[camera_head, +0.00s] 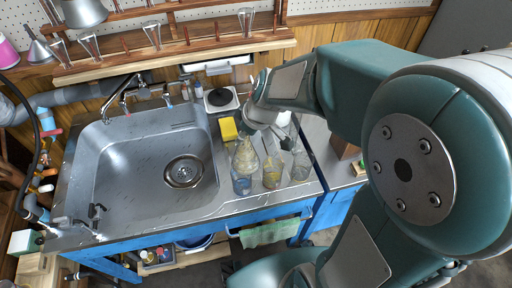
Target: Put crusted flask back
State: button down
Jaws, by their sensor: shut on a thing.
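My gripper (284,138) is above the drainboard to the right of the sink, pointing down among the glassware, and is shut on a glass vessel. I take this to be the crusted flask, but the contact is small and partly hidden by the gripper. A conical glass flask with a pale yellowish crust (245,157) shows just left of the gripper. In front stand a glass with blue at its base (241,183), a glass with yellow residue (272,174) and a clear glass (300,167).
The steel sink basin (120,165) is empty, with a round drain (183,172). A yellow sponge (228,129) and a white hotplate (221,100) are behind the glassware. A wooden rack (170,55) with hanging glassware runs along the back. My arm covers the right side.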

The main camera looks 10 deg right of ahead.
jog(key=w+d+f, duration=0.3)
jog(key=w+f, duration=0.3)
jog(key=w+d+f, duration=0.3)
jog(key=w+f, duration=0.3)
jog(key=f, duration=0.1)
jog(key=shift+w+d, duration=0.2)
jog(key=shift+d, duration=0.15)
jog(key=shift+f, duration=0.1)
jog(key=shift+c, duration=2.1)
grip_release()
